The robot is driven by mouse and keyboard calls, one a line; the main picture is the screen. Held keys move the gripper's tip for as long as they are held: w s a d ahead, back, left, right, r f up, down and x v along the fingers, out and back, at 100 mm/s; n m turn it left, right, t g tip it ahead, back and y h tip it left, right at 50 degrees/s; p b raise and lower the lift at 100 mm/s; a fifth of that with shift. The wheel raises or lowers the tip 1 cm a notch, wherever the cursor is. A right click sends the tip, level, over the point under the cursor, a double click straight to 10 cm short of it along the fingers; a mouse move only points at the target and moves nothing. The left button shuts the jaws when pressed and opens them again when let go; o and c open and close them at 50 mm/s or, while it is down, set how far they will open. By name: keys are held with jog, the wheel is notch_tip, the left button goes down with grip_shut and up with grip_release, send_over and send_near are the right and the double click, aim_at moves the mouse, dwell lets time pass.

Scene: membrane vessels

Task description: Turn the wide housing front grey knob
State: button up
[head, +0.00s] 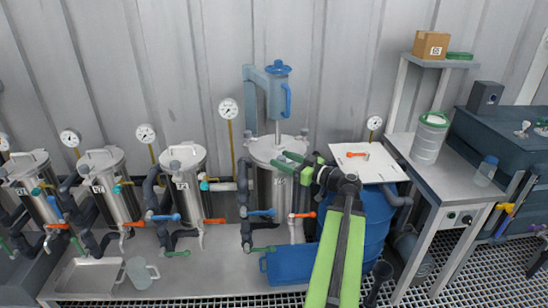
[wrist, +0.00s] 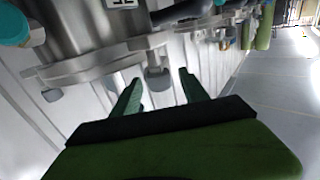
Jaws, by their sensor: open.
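The wide housing (head: 268,190) is the broad steel vessel in the middle of the head view, under a blue stirrer. My gripper (head: 286,166) reaches in from the right at the height of its lid, its green fingers spread. In the wrist view, a small grey knob (wrist: 158,79) sits under the housing's steel flange (wrist: 95,68), between my gripper's fingers (wrist: 160,90), with space on both sides. This looks like the front knob. In the head view my fingers cover that part of the rim. A second grey knob (wrist: 52,95) shows at the left of the wrist view.
Narrower steel vessels (head: 183,185) stand in a row to the left. The blue stirrer (head: 277,92) rises above the lid. A blue drum (head: 372,225) with a white board (head: 365,165) is close on the right. Valves with blue handles (head: 262,213) sit below.

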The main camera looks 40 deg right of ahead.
aim_at(278, 157)
jog(key=w, duration=0.4)
jog(key=shift+a, duration=0.25)
jog(key=shift+c, duration=0.2)
grip_shut()
